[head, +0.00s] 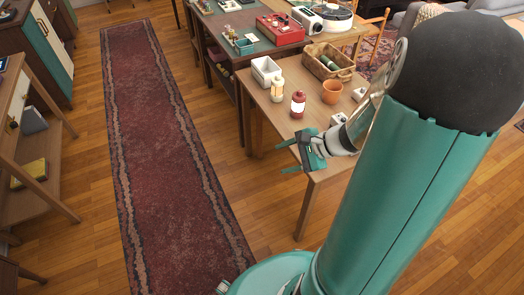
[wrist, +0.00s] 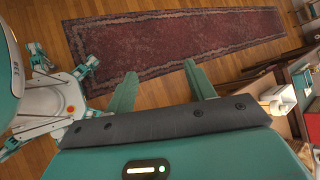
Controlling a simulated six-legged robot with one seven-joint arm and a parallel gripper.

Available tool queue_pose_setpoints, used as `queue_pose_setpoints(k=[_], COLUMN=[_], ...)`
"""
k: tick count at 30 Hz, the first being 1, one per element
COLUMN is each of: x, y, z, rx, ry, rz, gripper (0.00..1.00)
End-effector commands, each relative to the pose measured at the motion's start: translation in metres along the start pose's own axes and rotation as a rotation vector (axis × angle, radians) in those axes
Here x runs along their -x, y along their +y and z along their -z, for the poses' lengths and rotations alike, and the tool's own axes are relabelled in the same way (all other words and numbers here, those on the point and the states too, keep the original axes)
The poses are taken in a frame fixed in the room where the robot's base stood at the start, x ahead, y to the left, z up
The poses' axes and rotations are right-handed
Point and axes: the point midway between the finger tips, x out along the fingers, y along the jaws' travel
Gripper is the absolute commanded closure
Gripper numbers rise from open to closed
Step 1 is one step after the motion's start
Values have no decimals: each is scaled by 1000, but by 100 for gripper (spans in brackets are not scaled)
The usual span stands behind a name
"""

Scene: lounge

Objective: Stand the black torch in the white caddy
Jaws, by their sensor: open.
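The white caddy (head: 266,71), an open-topped box, stands at the left edge of the near wooden table (head: 268,108). I cannot pick out the black torch with certainty. A dark cylinder (head: 328,62) lies in the wicker basket (head: 345,72) on that table, but it looks dark green and I cannot tell what it is. My gripper (head: 283,157) is open and empty by the table's front left edge, nearer to me than the caddy. In the wrist view my gripper's fingers (wrist: 160,68) are spread apart with only floor and rug beyond them.
A red-and-white lantern (head: 298,104), an orange-capped bottle (head: 277,90) and a terracotta pot (head: 332,91) stand near the caddy. A small white box (head: 338,119) is beside my wrist. Another table behind holds a red case (head: 280,29). The red rug (head: 165,140) is clear.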

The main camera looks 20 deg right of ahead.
Motion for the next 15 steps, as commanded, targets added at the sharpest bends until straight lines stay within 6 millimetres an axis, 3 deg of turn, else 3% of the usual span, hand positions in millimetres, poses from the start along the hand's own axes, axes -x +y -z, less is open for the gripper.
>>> queue_pose_setpoints(k=[1,6,15], x=[0,7,40], y=[-3,0,7], z=[-22,-80,-162], rx=[111,462,1075], ry=[13,66,216], rz=[-61,-255,-493], gripper=[46,46,46])
